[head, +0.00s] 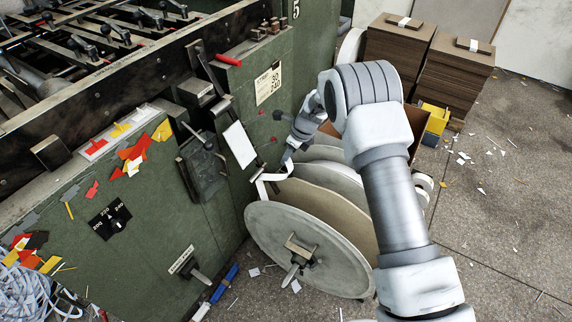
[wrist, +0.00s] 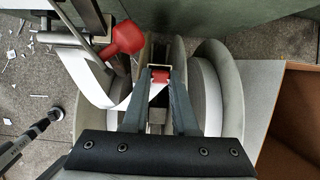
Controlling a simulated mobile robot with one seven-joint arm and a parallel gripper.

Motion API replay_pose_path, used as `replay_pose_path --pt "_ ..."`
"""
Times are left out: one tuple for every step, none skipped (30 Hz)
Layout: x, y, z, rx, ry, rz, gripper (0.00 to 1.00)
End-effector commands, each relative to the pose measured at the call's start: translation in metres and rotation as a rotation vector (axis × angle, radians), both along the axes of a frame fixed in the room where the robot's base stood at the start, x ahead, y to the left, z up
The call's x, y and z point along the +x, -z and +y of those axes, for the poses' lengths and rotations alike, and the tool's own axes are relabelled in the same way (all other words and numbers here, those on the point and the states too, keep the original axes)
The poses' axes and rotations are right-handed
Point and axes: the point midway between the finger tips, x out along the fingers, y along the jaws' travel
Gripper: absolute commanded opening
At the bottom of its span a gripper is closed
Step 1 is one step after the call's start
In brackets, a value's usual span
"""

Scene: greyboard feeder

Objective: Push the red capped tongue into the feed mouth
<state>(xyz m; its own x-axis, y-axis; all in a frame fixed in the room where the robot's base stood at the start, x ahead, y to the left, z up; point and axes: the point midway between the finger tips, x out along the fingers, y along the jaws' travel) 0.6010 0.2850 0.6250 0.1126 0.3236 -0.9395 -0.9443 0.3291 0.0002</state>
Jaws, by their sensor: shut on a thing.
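My gripper (wrist: 160,84) is shut on the red capped tongue (wrist: 160,76), whose small red end shows between the fingertips in the wrist view. A white strip (wrist: 122,113) runs to it from the left. A small tan, frame-like edge (wrist: 160,66) lies just beyond the red end; I cannot tell whether it is the feed mouth or whether the red end is inside it. In the head view my gripper (head: 292,147) is beside the green machine, above the reels, and the white strip (head: 271,177) hangs below it. The red end cannot be made out there.
Large reels (head: 310,250) stand under my arm, close to the green machine (head: 130,235). A red knob (wrist: 124,38) is left of the fingertips in the wrist view. An open cardboard box (wrist: 296,125) is on the right. Stacks of brown board (head: 397,60) stand behind.

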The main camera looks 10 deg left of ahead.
Motion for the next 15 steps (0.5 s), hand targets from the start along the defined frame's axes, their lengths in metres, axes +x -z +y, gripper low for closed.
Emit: replay_pose_path --pt "0.000 -0.005 0.000 0.000 0.000 0.000 0.00" --pt "0.000 -0.007 0.000 0.000 0.000 0.000 0.00" --pt "0.000 -0.010 0.000 0.000 0.000 0.000 0.00" --pt "0.000 -0.012 0.000 0.000 0.000 0.000 0.00" --pt "0.000 -0.014 0.000 0.000 0.000 0.000 0.00" --pt "0.000 -0.016 0.000 0.000 0.000 0.000 0.00" --pt "0.000 -0.018 0.000 0.000 0.000 0.000 0.00" --pt "0.000 -0.020 0.000 0.000 0.000 0.000 0.00" --pt "0.000 -0.022 0.000 0.000 0.000 0.000 0.00" --pt "0.000 -0.024 0.000 0.000 0.000 0.000 0.00" --pt "0.000 -0.026 0.000 0.000 0.000 0.000 0.00" --pt "0.000 -0.028 0.000 0.000 0.000 0.000 0.00" --pt "0.000 -0.030 0.000 0.000 0.000 0.000 0.00" --pt "0.000 -0.032 0.000 0.000 0.000 0.000 0.00" --pt "0.000 -0.034 0.000 0.000 0.000 0.000 0.00"
